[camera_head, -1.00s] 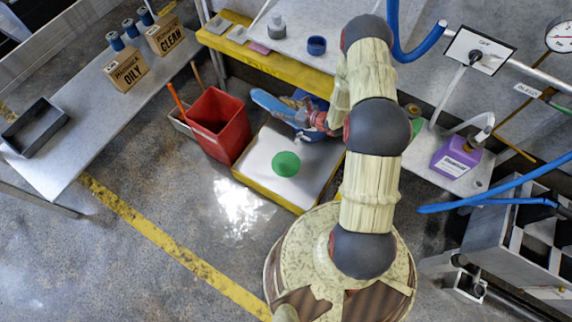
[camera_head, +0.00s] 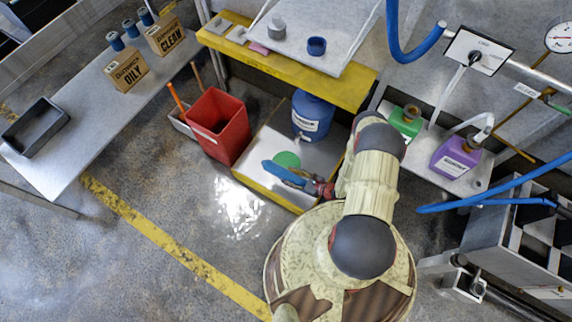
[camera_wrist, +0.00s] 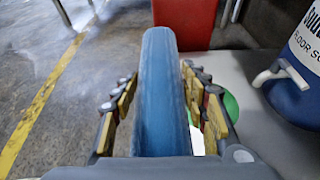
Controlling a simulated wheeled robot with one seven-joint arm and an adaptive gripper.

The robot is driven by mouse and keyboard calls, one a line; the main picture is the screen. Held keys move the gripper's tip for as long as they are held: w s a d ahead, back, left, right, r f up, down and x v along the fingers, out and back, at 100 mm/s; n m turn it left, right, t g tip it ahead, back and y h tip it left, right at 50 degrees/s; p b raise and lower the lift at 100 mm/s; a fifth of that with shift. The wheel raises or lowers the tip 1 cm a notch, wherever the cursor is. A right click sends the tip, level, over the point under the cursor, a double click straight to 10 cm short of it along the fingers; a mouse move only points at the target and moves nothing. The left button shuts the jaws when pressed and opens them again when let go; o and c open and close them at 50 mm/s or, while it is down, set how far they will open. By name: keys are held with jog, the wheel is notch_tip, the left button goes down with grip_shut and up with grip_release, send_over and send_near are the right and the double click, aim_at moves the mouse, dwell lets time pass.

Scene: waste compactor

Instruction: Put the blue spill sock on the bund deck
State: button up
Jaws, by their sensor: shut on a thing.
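My gripper (camera_head: 314,187) is shut on the blue spill sock (camera_head: 283,172). In the wrist view the sock (camera_wrist: 160,85) runs lengthwise between the two fingers and sticks out beyond them. In the head view it points left, over the front part of the bund deck (camera_head: 262,186). The deck is a white surface with a yellow edge and a green disc (camera_head: 287,158), which the sock partly covers. I cannot tell how high the sock is above the deck.
A blue drum (camera_head: 312,115) stands at the back of the deck, with a tap facing forward. A red bin (camera_head: 218,128) stands just left of the deck. A yellow-edged bench (camera_head: 285,65) lies behind. Green (camera_head: 405,121) and purple (camera_head: 455,157) containers stand to the right.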

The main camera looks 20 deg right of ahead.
jog(key=s+a+f, duration=0.3)
jog(key=s, duration=0.1)
jog(key=w+a+f+b, duration=0.1)
jog(key=w+f+b, duration=0.1)
jog(key=w+f, duration=0.1)
jog(key=w+a+f+b, duration=0.1)
jog(key=w+f+b, duration=0.1)
jog(key=w+f, duration=0.1)
jog(key=w+a+f+b, duration=0.1)
jog(key=w+f, duration=0.2)
jog(key=w, duration=0.2)
jog(key=shift+w+a+b, duration=0.3)
jog(key=shift+w+b, duration=0.05)
jog(key=shift+b, duration=0.05)
jog(key=shift+w+f, duration=0.2)
jog(key=shift+w, duration=0.2)
jog(key=shift+w+a+f, duration=0.15)
jog(key=shift+f, duration=0.1)
jog(key=f+b, duration=0.2)
jog(key=f, duration=0.1)
jog(key=shift+w+f, duration=0.2)
jog(key=shift+f, duration=0.1)
jog(key=shift+r, duration=0.1)
